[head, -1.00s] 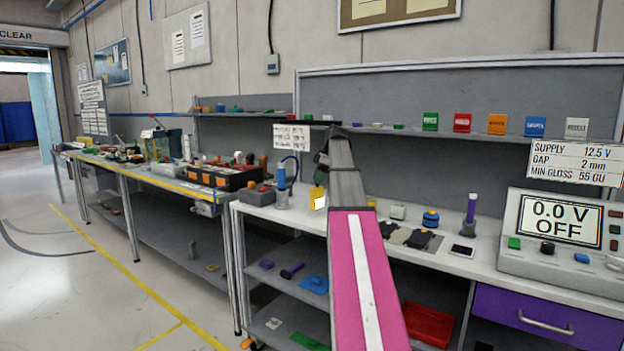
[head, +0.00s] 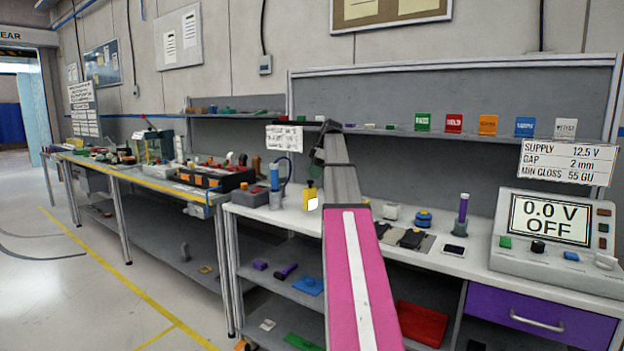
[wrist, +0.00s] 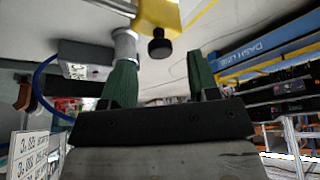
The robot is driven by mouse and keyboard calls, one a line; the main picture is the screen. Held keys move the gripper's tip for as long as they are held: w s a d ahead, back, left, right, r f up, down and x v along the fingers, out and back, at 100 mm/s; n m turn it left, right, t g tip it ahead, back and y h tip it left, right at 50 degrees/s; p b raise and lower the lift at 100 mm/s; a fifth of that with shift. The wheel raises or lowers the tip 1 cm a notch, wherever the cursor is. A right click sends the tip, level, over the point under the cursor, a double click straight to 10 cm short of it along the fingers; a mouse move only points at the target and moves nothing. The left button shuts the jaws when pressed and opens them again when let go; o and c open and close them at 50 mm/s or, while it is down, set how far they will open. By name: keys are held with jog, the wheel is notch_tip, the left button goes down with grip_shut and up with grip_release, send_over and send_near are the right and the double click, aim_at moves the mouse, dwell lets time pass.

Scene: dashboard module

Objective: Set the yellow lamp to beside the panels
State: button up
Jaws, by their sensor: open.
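The yellow lamp (head: 309,193), with a white face at its lower part, stands on the white bench in the head view, just left of my arm. A yellow body with a black knob, likely the lamp (wrist: 170,14), shows at the top of the wrist view. My gripper (wrist: 160,78) is open, its two green fingers apart with nothing between them. In the head view it is mostly hidden behind my arm, close above the lamp. Dark flat pieces, apparently the panels (head: 411,238), lie on a grey mat right of my arm, partly covered by it.
A blue cylinder on a grey base (head: 275,188) stands left of the lamp. A meter console (head: 552,235) fills the right end.

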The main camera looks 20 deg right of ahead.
jog(key=v, duration=0.8)
